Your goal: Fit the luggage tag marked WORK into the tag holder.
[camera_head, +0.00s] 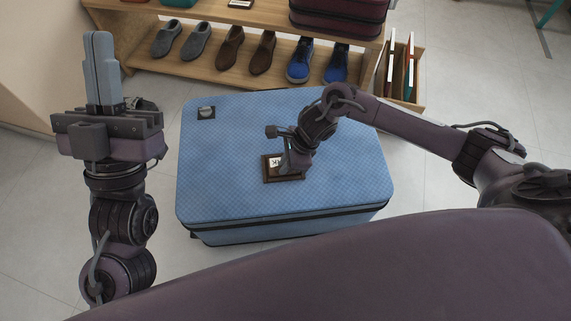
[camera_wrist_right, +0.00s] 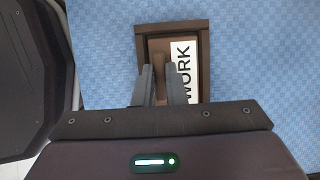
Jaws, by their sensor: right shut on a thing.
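The tag holder is a dark brown frame (camera_head: 268,178) on top of the blue suitcase; its rim shows in the right wrist view (camera_wrist_right: 172,27). The luggage tag, brown with a white label reading WORK (camera_wrist_right: 185,72), lies within the frame's outline. Part of its label shows in the head view (camera_head: 275,162). My right gripper (camera_head: 287,168) is shut on the tag's raised brown grip, with its fingertips (camera_wrist_right: 160,75) over the holder. The fingers hide the tag's near part, and I cannot tell whether it sits flush. My left gripper (camera_head: 101,65) is shut, empty and raised, left of the suitcase.
A wooden bin (camera_head: 408,100) stands right of the shelf.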

